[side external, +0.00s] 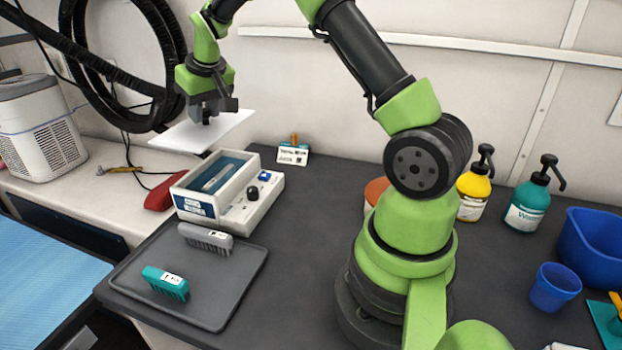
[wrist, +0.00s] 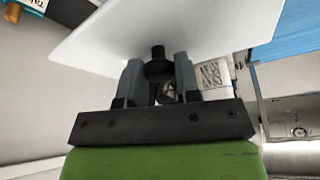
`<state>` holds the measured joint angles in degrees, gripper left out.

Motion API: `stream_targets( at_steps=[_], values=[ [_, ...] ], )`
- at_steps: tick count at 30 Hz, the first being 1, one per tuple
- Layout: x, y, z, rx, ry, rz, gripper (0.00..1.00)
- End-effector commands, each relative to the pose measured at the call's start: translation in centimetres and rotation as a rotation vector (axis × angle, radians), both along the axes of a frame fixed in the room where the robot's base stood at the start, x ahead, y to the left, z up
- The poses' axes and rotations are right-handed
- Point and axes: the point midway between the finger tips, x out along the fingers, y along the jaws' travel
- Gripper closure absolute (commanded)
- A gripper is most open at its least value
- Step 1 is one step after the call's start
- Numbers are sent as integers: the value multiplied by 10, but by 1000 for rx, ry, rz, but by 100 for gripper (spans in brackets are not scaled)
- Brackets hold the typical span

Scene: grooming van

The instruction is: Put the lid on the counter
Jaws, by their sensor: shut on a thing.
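The lid (side external: 226,128) is a flat white panel with a dark knob. In the side view it is held in the air above and behind the open white box (side external: 212,183), roughly level. My gripper (side external: 207,117) is shut on the lid's knob from above. In the wrist view the lid (wrist: 200,28) spreads across the top, and the knob (wrist: 158,62) sits between the fingers of my gripper (wrist: 158,80). The box has a blue interior with a light-coloured tool inside. The dark counter (side external: 310,210) runs under the box.
A grey tray (side external: 225,300) holds a grey brush (side external: 205,239) and a teal brush (side external: 166,282). A red item (side external: 160,194) lies left of the box, and a small label card (side external: 293,155) stands behind it. Clear counter lies right of the box. Yellow (side external: 474,190) and teal (side external: 527,205) bottles stand at right.

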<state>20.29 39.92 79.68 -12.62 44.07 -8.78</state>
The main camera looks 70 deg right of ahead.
Motion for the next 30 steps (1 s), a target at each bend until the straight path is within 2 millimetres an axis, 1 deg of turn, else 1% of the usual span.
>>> stream_targets(
  at_steps=[4,8,11,17,20,23,24,26,27,29,30],
  values=[
    [-2,-2,1,0,1,-20,95],
    [-11,-9,-1,-1,1,-122,95],
    [-23,-19,-3,-2,3,-267,95],
    [-56,-43,-8,-4,3,-670,95],
    [-77,-56,-10,-5,3,-925,95],
    [-104,-71,-11,-6,2,-1243,95],
    [-116,-76,-11,-6,2,-1393,95],
    [-137,-85,-11,-6,0,-1633,95],
    [-150,-91,-10,-5,0,-1798,95],
    [-171,-97,-9,-4,-1,-2040,95],
    [-184,-101,-7,-4,-2,-2188,95]
  ],
)
